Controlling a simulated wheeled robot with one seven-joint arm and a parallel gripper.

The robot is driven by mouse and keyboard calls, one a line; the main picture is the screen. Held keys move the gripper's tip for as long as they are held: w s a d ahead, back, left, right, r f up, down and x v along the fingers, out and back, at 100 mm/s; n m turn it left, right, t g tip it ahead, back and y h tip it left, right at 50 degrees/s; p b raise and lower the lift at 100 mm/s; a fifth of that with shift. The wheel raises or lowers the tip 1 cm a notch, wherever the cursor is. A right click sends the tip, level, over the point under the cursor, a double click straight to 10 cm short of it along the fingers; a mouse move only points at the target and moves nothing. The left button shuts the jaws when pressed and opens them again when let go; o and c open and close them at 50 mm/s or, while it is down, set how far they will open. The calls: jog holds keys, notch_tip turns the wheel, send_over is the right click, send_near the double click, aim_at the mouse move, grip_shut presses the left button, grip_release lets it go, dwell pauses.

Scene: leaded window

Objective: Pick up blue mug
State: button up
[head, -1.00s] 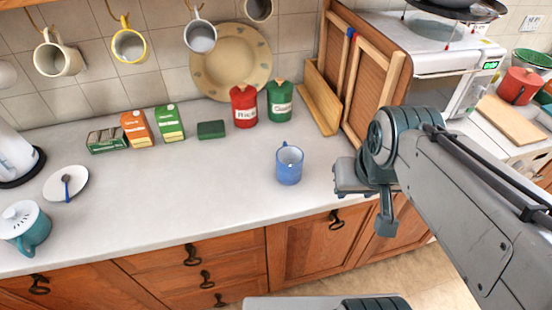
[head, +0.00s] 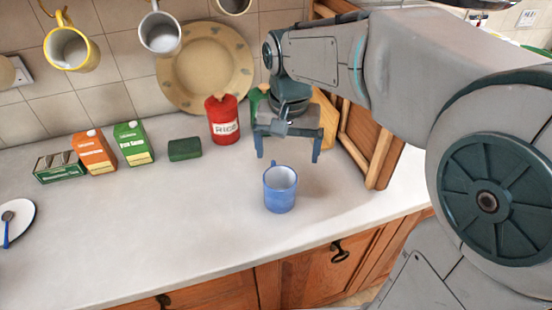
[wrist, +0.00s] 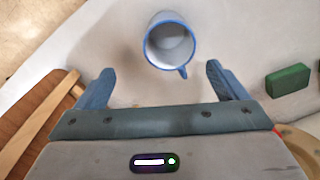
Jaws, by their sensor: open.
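The blue mug (head: 280,190) stands upright on the white counter, its handle toward the back left in the head view. My gripper (head: 288,158) is open and empty, above and a little behind the mug, with the fingers pointing down. In the wrist view the mug (wrist: 170,42) shows from above, beyond the fingertips and between their lines, with its handle at lower right. My gripper's two fingers (wrist: 158,78) are spread wide and do not touch the mug. The mug's inside looks empty.
A red canister (head: 223,120) and a mostly hidden green canister stand behind. A green sponge block (head: 184,149) and cartons (head: 134,143) are at left. A wooden rack (head: 382,150) stands at right. The counter (head: 170,225) left of the mug is clear.

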aim_at(282, 175)
jog(key=f, duration=0.8)
jog(key=shift+w+a+f, duration=0.3)
jog(key=shift+w+a, duration=0.05)
jog(key=shift+a, duration=0.05)
jog(key=shift+w+a+f, duration=0.1)
jog(key=shift+w+f, duration=0.05)
jog(key=shift+f, duration=1.3)
jog(key=shift+w+a+f, duration=0.1)
jog(key=shift+f, duration=1.35)
jog(key=c, duration=1.3)
jog(key=shift+o, duration=0.2)
jog(key=shift+r, duration=0.1)
